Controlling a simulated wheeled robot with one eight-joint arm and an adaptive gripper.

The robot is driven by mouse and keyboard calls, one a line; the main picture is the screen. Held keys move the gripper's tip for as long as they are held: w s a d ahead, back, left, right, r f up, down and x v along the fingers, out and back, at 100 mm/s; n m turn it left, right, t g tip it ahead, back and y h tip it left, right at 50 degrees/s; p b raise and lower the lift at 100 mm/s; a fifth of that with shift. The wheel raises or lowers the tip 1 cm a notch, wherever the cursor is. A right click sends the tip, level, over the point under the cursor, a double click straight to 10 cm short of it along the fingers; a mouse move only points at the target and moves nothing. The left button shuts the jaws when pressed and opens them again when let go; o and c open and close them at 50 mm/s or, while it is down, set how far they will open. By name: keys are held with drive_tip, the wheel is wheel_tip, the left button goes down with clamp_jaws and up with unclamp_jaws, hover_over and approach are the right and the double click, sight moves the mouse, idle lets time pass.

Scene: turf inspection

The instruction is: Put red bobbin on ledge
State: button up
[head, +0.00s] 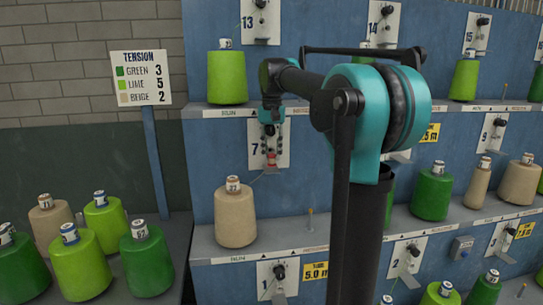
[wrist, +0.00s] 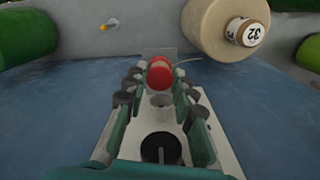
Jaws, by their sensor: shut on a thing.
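The red bobbin (head: 271,160) is a small red spool in front of the white panel numbered 7. In the wrist view the red bobbin (wrist: 160,74) sits between the fingertips. My gripper (head: 271,152) points down along panel 7 and is shut on the bobbin; my gripper also shows in the wrist view (wrist: 160,82). A small pale ledge (head: 270,172) juts from the panel just below the bobbin. In the wrist view a clear plate (wrist: 158,55) shows right behind it. I cannot tell whether the bobbin touches the ledge.
A beige cone (head: 235,215) stands on the middle shelf (head: 262,249), below and left of my gripper; it also shows in the wrist view (wrist: 215,25). A short peg (head: 310,220) stands on that shelf. A lime cone (head: 227,75) is above left. A tension sign (head: 141,77) stands left.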

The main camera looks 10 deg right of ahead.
sight(272, 154)
drive_tip(key=shift+w+f, duration=0.4)
drive_tip(key=shift+f, duration=0.35)
drive_tip(key=shift+f, duration=0.15)
drive_tip(key=o, duration=1)
wheel_tip(272, 154, up, 12)
drive_tip(key=shift+r, duration=0.2)
